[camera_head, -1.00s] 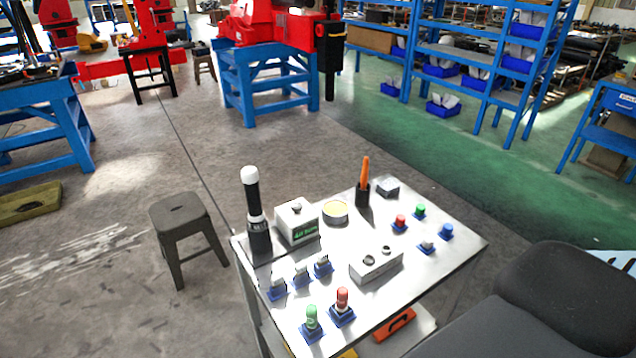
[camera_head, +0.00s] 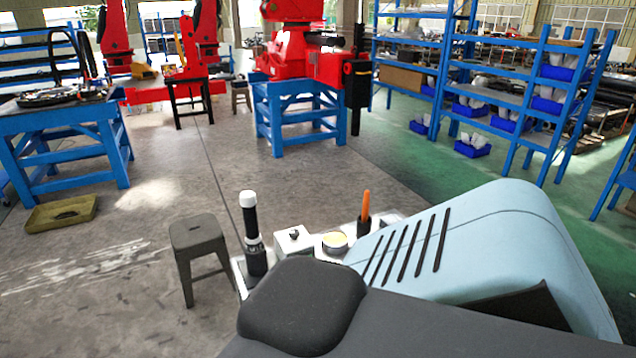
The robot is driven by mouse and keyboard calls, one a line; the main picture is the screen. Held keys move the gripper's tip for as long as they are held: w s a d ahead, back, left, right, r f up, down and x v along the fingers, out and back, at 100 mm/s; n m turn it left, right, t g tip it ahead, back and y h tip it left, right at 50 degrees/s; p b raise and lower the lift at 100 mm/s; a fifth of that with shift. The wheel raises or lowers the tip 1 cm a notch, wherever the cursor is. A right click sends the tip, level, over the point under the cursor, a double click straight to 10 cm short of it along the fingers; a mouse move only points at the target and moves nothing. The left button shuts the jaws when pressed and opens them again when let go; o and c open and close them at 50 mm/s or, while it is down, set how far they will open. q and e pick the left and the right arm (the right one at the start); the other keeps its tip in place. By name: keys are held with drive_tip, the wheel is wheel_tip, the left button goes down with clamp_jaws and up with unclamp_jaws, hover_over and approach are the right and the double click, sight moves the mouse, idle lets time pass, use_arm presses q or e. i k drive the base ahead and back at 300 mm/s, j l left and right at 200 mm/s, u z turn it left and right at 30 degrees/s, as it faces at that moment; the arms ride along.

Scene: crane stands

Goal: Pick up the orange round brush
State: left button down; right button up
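The orange round brush (camera_head: 365,205) stands upright in a black holder (camera_head: 363,227) near the back of the small metal table (camera_head: 238,267). Its orange upper part shows clearly above my arm. My arm, a large dark and light-blue link, covers most of the table and hides its front and right parts. Neither of my grippers shows in this view, so I cannot see where they are relative to the brush.
A black and white cylinder (camera_head: 251,235) stands at the table's left edge. A dark stool (camera_head: 198,233) stands left of the table. The floor behind is open.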

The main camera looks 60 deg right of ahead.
sight(366, 204)
drive_tip(key=k+l+u, duration=0.15)
drive_tip(key=u, duration=0.2)
drive_tip(key=k+u, duration=0.45)
drive_tip(key=u, duration=0.25)
drive_tip(key=k+l+z, duration=0.3)
drive_tip(key=k+l, duration=0.25)
drive_tip(key=k, duration=0.2)
drive_tip(key=k+l+z, duration=0.4)
drive_tip(key=l+z, duration=0.2)
drive_tip(key=l, duration=0.15)
